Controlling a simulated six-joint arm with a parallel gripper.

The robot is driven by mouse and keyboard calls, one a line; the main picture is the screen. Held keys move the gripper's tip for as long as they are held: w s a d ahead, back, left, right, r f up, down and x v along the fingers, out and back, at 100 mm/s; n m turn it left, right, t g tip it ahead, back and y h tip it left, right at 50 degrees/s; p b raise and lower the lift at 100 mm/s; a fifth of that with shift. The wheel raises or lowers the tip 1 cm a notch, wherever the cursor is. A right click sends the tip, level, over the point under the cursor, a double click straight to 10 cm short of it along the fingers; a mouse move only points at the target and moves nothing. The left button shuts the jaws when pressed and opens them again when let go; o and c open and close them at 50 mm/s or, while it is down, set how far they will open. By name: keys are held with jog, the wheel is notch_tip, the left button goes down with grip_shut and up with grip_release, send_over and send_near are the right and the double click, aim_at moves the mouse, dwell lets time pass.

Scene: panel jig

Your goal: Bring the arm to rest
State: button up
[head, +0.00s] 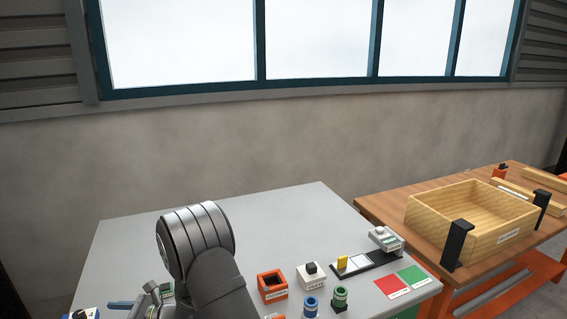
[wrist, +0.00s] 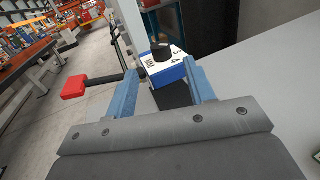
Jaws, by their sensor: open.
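My gripper (wrist: 162,95) shows in the wrist view with its two blue fingers spread apart and nothing held between them. A blue and white box with a black knob (wrist: 163,62) stands beyond the fingertips, and the view does not show any contact. The same kind of blue and white box shows at the lower left edge of the head view (head: 84,314). In the head view my arm rises at the front left of the grey table (head: 300,215), and my gripper there is mostly hidden or cut off.
A red-ended black lever (wrist: 75,86) is left of my fingers. On the grey table stand an orange open box (head: 272,287), a white box with a black knob (head: 311,274), blue (head: 311,305) and green (head: 340,298) cylinders. A wooden tray (head: 420,217) sits on the right bench.

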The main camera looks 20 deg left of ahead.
aim_at(84, 314)
jog(key=x, duration=1)
jog(key=shift+d, duration=0.1)
jog(key=shift+d, duration=0.1)
